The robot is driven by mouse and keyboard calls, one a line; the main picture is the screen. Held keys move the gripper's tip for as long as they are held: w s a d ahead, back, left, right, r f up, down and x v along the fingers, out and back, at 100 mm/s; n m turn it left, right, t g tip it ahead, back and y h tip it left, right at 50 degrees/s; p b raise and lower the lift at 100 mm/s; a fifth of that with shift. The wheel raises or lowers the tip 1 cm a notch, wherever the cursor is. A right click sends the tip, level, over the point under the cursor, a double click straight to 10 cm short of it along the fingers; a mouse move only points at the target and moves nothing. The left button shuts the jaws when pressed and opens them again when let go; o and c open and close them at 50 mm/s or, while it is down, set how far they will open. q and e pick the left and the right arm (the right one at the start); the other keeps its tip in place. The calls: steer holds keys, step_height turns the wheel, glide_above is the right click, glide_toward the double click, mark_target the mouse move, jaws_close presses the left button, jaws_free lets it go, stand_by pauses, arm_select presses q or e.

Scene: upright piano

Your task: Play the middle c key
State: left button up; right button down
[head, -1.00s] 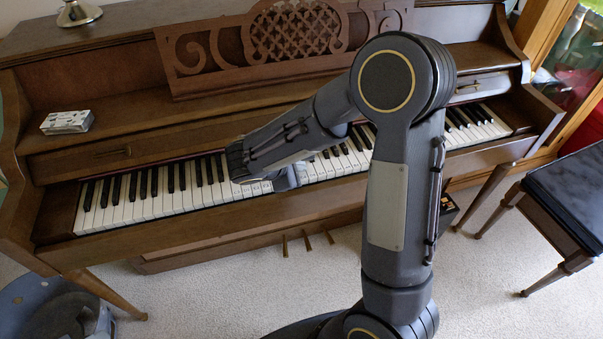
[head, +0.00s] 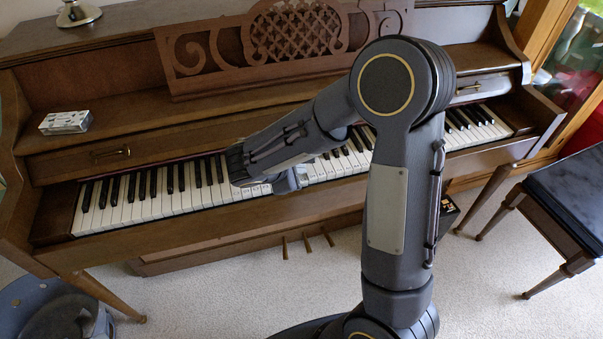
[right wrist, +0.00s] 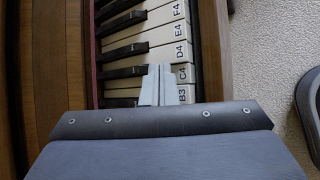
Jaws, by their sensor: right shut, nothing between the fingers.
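The piano keyboard (head: 140,199) runs across the picture in the head view. Some white keys near its middle carry letter labels. In the right wrist view the middle C key, labelled C4 (right wrist: 184,76), lies between the keys labelled D4 (right wrist: 180,53) and B3 (right wrist: 183,95). My right gripper (right wrist: 160,70) is shut and empty, its pale fingers over the C4 key, with the tips near the D4 side. I cannot tell whether they touch the key. In the head view my right gripper (head: 287,181) is partly hidden by its own arm. My left gripper is not in view.
Black keys (right wrist: 125,72) stand up beside the fingers. The wooden music stand (head: 285,45) rises behind the keyboard. A small box (head: 65,122) and a metal lamp base (head: 79,13) sit on the piano. A dark bench (head: 570,190) stands at the right.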

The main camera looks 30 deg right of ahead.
stand_by(0.3)
steer(key=shift+r+p, duration=0.65)
steer(key=shift+r, duration=0.2)
steer(key=shift+r+p, duration=1.9)
steer(key=shift+r, duration=0.65)
steer(key=shift+f, duration=0.1)
